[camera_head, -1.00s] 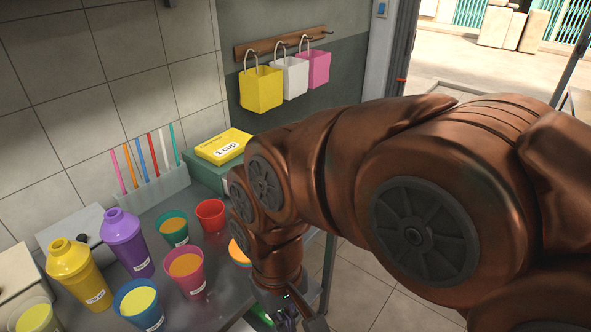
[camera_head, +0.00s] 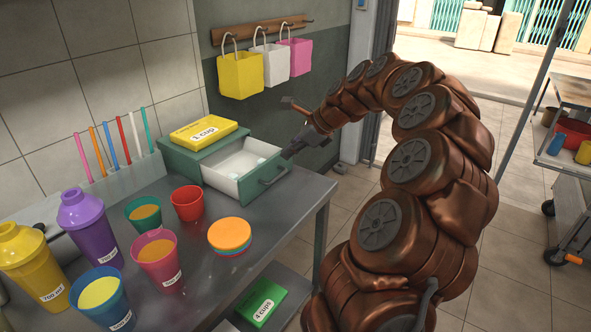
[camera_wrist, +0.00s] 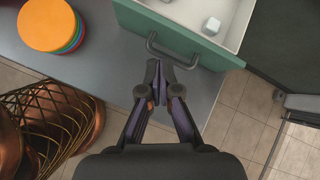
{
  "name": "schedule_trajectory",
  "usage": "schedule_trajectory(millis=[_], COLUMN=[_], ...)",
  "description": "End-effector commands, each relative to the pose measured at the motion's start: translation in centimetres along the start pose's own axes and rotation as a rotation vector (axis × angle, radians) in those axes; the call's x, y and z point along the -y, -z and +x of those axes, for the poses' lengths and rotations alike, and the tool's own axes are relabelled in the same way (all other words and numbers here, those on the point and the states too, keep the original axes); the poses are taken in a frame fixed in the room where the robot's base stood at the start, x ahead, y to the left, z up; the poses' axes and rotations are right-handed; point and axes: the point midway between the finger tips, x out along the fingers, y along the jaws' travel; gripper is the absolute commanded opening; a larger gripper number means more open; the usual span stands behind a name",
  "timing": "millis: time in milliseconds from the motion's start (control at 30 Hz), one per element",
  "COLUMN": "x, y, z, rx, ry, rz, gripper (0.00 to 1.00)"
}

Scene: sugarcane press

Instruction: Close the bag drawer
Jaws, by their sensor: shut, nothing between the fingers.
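The green bag drawer unit (camera_head: 190,165) stands on the metal table against the wall. Its drawer (camera_head: 238,167) is pulled out toward the front right, with a white inside holding small white pieces. The drawer's dark handle (camera_wrist: 172,52) is on the green front panel. My gripper (camera_head: 289,152) is beside the drawer front in the head view, with its fingers pointing toward it. In the wrist view my gripper (camera_wrist: 165,78) has its fingertips together and empty, just before the handle. I cannot tell whether they touch it.
A yellow "1 cup" box (camera_head: 204,133) lies on the drawer unit. Cups, shakers and a stack of coloured discs (camera_head: 230,234) stand on the table to the left. Three small bags (camera_head: 240,75) hang on the wall behind.

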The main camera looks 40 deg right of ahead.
Motion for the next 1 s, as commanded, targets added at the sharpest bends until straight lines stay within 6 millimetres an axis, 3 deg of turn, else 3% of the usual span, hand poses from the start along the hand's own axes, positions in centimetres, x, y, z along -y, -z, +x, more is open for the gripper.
schedule_trajectory(millis=[33,100,200,300,433,567,1000], x=[1.9,4.0,5.8,6.8,7.2,7.4,8.6], y=[2.8,5.5,8.5,10.1,10.6,10.5,10.4], z=[0.0,-0.7,-1.4,-1.9,-1.6,0.0,7.7], rx=[0.008,0.02,0.032,0.04,0.044,0.043,0.042], ry=[0.038,0.086,0.13,0.157,0.165,0.164,0.16], rz=[0.105,0.23,0.361,0.428,0.454,0.453,0.448], gripper=[0.0,0.0,0.0,0.0,0.0,0.0,0.0])
